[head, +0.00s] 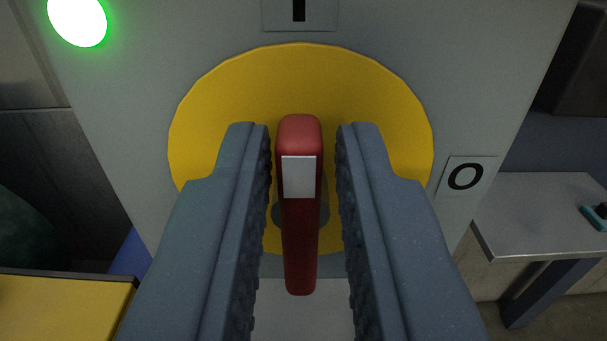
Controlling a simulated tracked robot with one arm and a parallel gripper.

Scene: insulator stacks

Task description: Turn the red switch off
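The red switch (300,225) is a long handle on a yellow round plate (300,75), with a white patch near its upper end. It stands upright in the picture, its top end toward the "I" label (299,12). The "O" label (465,177) is right of the plate. My gripper (304,135) is open, with one finger on each side of the handle and a gap showing on both sides. The fingers hide the plate's lower left and lower right parts.
A green lamp (77,20) glows at the top left of the grey panel (130,130). A grey table (545,215) with a small teal object (596,217) stands at the right. A yellow surface (60,308) is at the lower left.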

